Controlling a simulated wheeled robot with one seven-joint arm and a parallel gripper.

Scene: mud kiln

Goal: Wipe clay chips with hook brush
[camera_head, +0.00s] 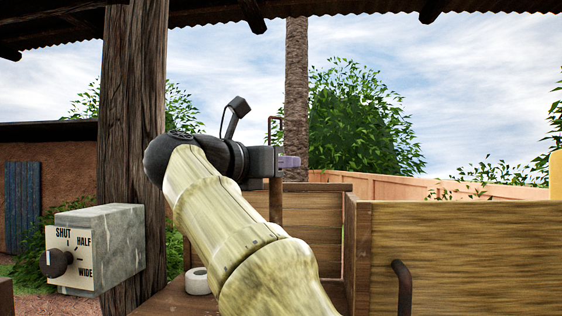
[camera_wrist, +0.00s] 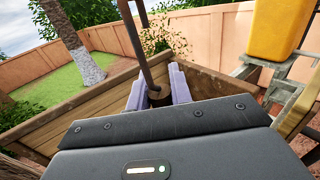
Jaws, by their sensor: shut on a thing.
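My gripper (camera_head: 288,163) is raised above the wooden bin in the head view. Its two pale purple fingers show in the wrist view (camera_wrist: 156,84), shut on the dark shaft of the hook brush (camera_wrist: 141,55). In the head view, the brush's hooked end (camera_head: 270,128) sticks up above the fingers. A brown length of it seems to hang below them, in front of the boards. The brush's bristles cannot be made out. No clay chips can be seen in either view; the bin's floor is mostly hidden by its walls and my arm.
The bin's plank front (camera_head: 465,255) carries a dark handle (camera_head: 402,288). A white roll (camera_head: 197,281) lies on a wooden surface left of my arm. A dial box (camera_head: 110,245) is on the post (camera_head: 130,130). A yellow container (camera_wrist: 278,28) stands on a grey frame at right.

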